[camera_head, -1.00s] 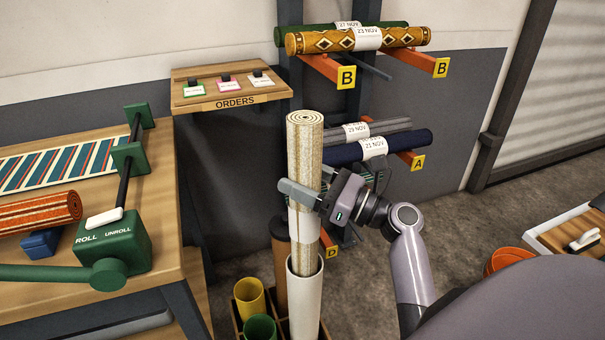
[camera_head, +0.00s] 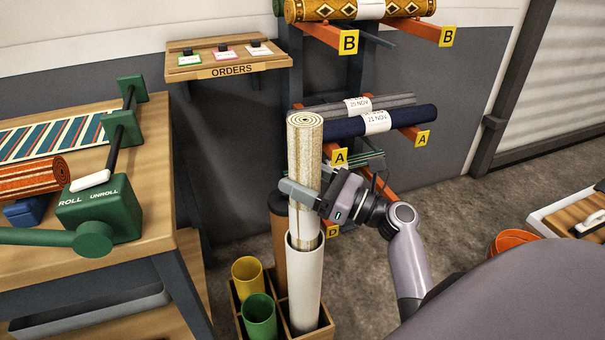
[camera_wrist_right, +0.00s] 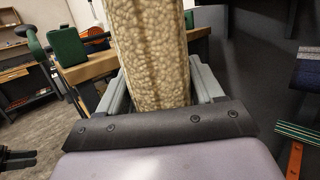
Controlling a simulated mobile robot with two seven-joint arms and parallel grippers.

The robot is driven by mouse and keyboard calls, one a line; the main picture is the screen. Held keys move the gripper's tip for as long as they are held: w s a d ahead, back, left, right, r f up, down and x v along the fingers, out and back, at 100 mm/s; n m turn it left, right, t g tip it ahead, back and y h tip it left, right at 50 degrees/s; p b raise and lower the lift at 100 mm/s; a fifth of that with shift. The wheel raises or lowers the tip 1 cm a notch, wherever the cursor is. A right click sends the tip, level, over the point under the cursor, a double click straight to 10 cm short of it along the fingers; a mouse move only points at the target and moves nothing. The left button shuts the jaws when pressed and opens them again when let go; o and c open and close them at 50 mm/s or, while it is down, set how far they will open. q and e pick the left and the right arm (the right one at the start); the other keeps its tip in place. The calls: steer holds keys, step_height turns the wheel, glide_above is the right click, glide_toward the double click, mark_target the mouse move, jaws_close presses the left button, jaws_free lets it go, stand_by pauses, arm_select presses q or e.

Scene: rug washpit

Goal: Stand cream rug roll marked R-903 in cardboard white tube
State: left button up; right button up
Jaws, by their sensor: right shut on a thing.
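The cream rug roll (camera_head: 305,155) stands upright in the head view, with a white label band around its middle. No marking on it is readable here. Its lower end is inside the mouth of the white tube (camera_head: 304,290), which stands in a divided wooden crate (camera_head: 283,331). In the right wrist view the roll (camera_wrist_right: 150,50) rises between the two fingers. How deep the roll's lower end sits is hidden by the tube wall.
A yellow tube (camera_head: 249,278), a green tube (camera_head: 259,316) and a brown tube (camera_head: 280,240) stand beside the white one. A rack with a navy roll (camera_head: 350,124) is behind. The roller bench (camera_head: 150,235) is at left. An orange bucket (camera_head: 507,240) is at right.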

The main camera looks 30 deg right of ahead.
step_height(320, 180, down, 7)
steer(key=b, duration=0.5)
steer(key=shift+f, duration=0.15)
steer(key=shift+f+b, duration=0.7)
steer(key=shift+f, duration=0.25)
steer(key=shift+f+b, duration=0.55)
steer(key=shift+f, duration=0.2)
arm_select(q)
steer(key=shift+m+t+h, duration=0.4)
steer(key=shift+h, duration=0.1)
steer(key=d+f, duration=0.1)
steer(key=w+f, duration=0.1)
steer(key=d+f, duration=0.1)
steer(key=f, duration=0.1)
steer(key=shift+w+d, duration=0.2)
steer(key=shift+d, duration=0.1)
arm_select(e)
steer(key=shift+f, duration=0.25)
steer(key=shift+f, duration=0.15)
steer(key=o, duration=1.5)
arm_select(q)
steer(key=shift+a, duration=0.1)
arm_select(e)
steer(key=shift+f, duration=0.1)
